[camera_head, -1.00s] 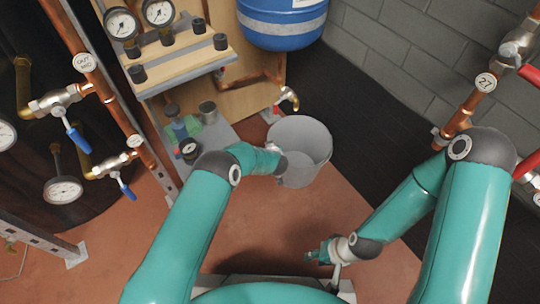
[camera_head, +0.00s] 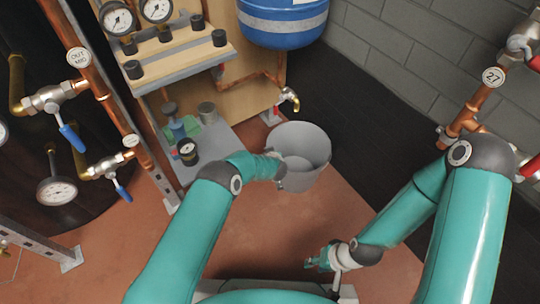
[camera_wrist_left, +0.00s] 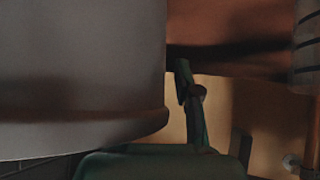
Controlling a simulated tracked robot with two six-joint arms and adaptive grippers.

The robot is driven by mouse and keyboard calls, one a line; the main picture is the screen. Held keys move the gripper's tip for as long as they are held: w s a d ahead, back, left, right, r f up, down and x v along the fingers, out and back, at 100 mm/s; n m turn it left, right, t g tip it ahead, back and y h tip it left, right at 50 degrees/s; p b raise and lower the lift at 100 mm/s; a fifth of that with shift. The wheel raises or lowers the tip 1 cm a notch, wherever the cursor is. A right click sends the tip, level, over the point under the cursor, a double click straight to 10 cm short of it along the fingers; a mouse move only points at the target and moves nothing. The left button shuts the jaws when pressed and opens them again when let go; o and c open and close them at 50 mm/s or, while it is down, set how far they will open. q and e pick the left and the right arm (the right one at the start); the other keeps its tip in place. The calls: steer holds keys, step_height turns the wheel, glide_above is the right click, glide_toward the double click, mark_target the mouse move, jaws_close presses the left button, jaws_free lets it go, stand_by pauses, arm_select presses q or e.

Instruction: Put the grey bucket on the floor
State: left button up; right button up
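The grey bucket (camera_head: 312,141) is near the middle of the head view, upright with its open top towards me, below a brass tap. My left gripper (camera_head: 280,168) is at the bucket's near left side, against or very close to its wall. Its fingers are mostly hidden in the head view. In the left wrist view the bucket's wall (camera_wrist_left: 80,60) fills the left, with one dark finger beside it; its grip is unclear. Whether the bucket touches the floor (camera_head: 262,232) is also unclear. My right gripper (camera_head: 318,261) is empty, low in the head view; its finger gap is too small to judge.
The brass tap (camera_head: 289,98) is just behind the bucket. A bench with a grey lower shelf (camera_head: 218,148) and small items stands to the left. Copper pipes with valves (camera_head: 68,128) are farther left. Reddish floor in front of the bucket is clear.

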arm_select(q)
steer(key=shift+s+d+r+p, duration=0.1)
steer(key=shift+s+r+p, duration=0.25)
steer(key=shift+r+p, duration=0.05)
steer(key=p+v, duration=0.5)
steer(key=v, duration=0.5)
steer(key=s+a+r+g+h, duration=0.1)
steer(key=s+a+g, duration=0.3)
steer(key=s, duration=1.2)
steer(key=s+a+r+m+g+h, duration=0.1)
steer(key=s+a+g+h, duration=0.3)
steer(key=s, duration=1.2)
steer(key=a, duration=0.2)
steer(key=shift+s+a+r+g, duration=0.2)
steer(key=shift+a+g, duration=0.1)
steer(key=shift+a, duration=0.1)
